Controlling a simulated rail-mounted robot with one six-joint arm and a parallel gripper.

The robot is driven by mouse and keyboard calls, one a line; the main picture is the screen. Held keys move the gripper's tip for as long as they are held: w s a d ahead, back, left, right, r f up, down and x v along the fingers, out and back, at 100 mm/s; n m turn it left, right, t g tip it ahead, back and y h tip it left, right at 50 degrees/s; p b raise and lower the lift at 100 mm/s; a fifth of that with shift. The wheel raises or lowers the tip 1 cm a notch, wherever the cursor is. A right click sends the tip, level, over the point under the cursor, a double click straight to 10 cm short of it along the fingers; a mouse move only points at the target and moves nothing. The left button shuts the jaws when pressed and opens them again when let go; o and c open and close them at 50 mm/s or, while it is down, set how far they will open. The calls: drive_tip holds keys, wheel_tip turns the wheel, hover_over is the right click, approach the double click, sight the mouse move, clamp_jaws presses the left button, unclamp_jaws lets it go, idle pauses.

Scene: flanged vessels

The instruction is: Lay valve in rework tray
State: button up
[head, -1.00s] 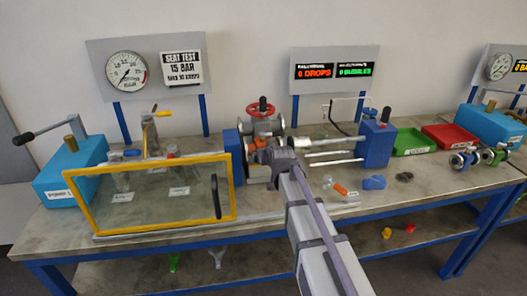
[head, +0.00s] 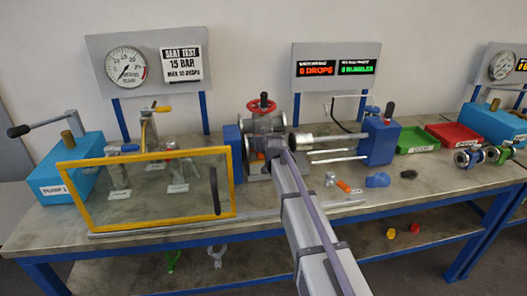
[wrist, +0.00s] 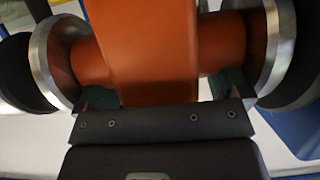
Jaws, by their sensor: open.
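In the head view a grey flanged valve body with a red handwheel (head: 262,105) stands at the test station, with an orange part (head: 257,155) low at the same spot. My gripper (wrist: 163,88) reaches in there, its fingers mostly hidden from the head. In the wrist view an orange body (wrist: 155,40) with metal flanges at both sides lies between my two green-padded fingers, which are open. I cannot tell whether the pads touch it. A red tray (head: 478,140) and a green tray (head: 436,146) lie at the right back; their labels are too small to read.
A blue clamp block with rods (head: 380,140) stands right of the valve. A yellow-framed clear shield (head: 140,228) stands left, with a blue pump (head: 70,175) beyond. Small flanged valves (head: 470,157) sit at right. Loose small parts (head: 376,180) lie on the front bench.

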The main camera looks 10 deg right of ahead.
drive_tip(key=shift+w, duration=0.15)
drive_tip(key=shift+c, duration=0.2)
clamp_jaws()
idle(0.6)
wheel_tip(320, 180, up, 18)
drive_tip(key=p, duration=1.8)
